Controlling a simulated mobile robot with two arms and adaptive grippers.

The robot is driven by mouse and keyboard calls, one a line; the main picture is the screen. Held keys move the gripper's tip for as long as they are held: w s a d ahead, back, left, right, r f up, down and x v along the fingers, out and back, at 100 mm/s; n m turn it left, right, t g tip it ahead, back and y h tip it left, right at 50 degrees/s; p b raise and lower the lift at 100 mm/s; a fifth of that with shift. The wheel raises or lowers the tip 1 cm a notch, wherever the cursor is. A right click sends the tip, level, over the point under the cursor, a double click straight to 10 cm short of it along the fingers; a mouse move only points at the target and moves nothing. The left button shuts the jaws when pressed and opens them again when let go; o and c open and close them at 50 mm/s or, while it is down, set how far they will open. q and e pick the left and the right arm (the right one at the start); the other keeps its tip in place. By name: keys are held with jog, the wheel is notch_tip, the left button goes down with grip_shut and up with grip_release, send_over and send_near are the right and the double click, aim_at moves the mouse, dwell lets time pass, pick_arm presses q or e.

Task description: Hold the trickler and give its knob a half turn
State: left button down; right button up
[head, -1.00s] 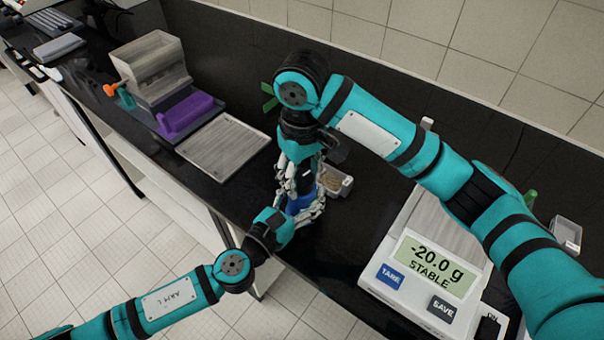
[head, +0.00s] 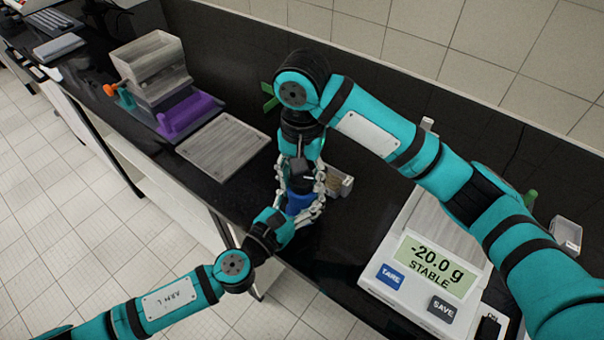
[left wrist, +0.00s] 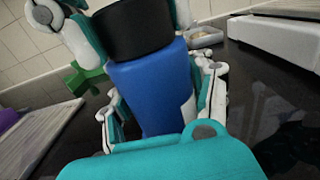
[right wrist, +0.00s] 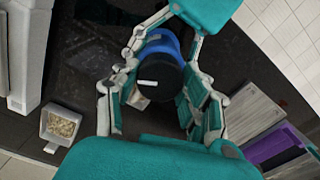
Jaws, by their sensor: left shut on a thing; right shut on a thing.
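The trickler has a blue body (left wrist: 150,95) and a black knob (right wrist: 160,78) on top with a white mark. It stands upright on the dark bench, and its blue body (head: 298,203) shows in the head view. My left gripper (head: 290,212) is shut on the blue body from the front left. My right gripper (right wrist: 162,95) comes from above with its fingers on either side of the black knob, shut on it. The fingers and the right arm hide part of the trickler in the head view.
A small tray of grains (head: 338,183) sits just right of the trickler. A balance (head: 405,300) reading -20.0 g stands farther right.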

aim_at(303, 176)
jog(key=shift+w+d+m, duration=0.1)
jog(key=shift+m, duration=0.75)
jog(key=shift+w+d+m, duration=0.1)
jog(key=shift+m, duration=0.75)
jog(key=o, duration=1.2)
jog(key=shift+s, duration=0.1)
jog(key=shift+a, duration=0.1)
jog(key=shift+r, duration=0.1)
notch_tip(303, 176, up, 12)
